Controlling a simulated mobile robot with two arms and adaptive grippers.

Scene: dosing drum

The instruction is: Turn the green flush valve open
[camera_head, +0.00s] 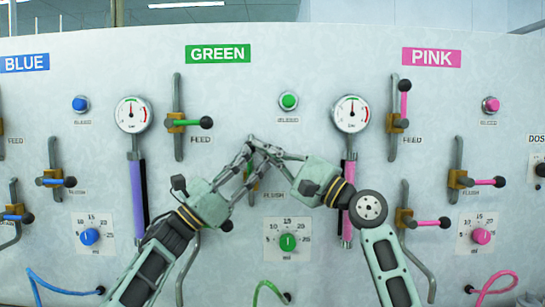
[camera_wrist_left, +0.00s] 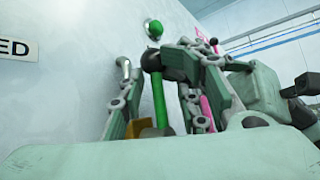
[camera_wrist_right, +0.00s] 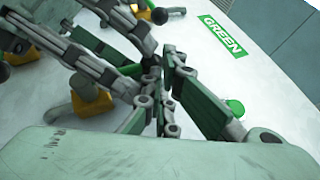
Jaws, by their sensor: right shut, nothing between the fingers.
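The green flush valve is mostly hidden behind my grippers in the head view; only a bit of its yellow body (camera_head: 252,183) shows. In the left wrist view its green lever (camera_wrist_left: 159,103) with a black knob appears between my left fingers. My left gripper (camera_head: 247,160) is open, its fingers apart on both sides of the lever; I cannot tell whether they touch it. My right gripper (camera_head: 258,146) is shut and empty, its tips close to the left fingertips. In the right wrist view the yellow valve body (camera_wrist_right: 92,104) shows beside the crossing fingers.
The green feed valve (camera_head: 178,123) is above left, with its lever pointing right. The green bleed button (camera_head: 288,101) is above and the green dial (camera_head: 288,242) below. Gauges with purple (camera_head: 138,195) and pink (camera_head: 348,170) tubes flank the area. The pink valves are at right.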

